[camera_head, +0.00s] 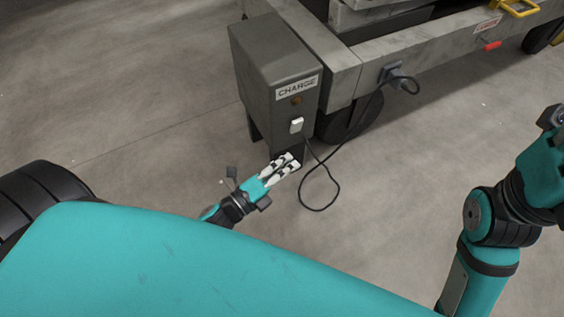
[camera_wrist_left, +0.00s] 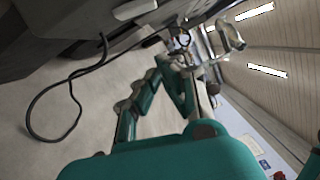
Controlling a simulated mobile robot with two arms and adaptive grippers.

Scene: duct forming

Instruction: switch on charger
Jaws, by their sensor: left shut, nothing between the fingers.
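The charger (camera_head: 262,68) is a grey metal box on legs, labelled CHARGE, in the middle of the head view. Its front carries a dull amber lamp or button (camera_head: 296,100) and, below that, a white switch (camera_head: 296,125). I cannot tell whether the switch is on or off. My left gripper (camera_head: 291,162) has pale fingers, shut and empty, just below the switch in the picture and apparently apart from it. In the left wrist view a pale rounded piece shows at the top edge; I cannot tell what it is. My right arm shows at the right, but its fingers do not.
A black cable (camera_head: 322,207) loops from the charger over the floor to a socket (camera_head: 391,71) on a grey wheeled cart (camera_head: 435,55). The loop also shows in the left wrist view (camera_wrist_left: 74,100). The floor to the left is clear.

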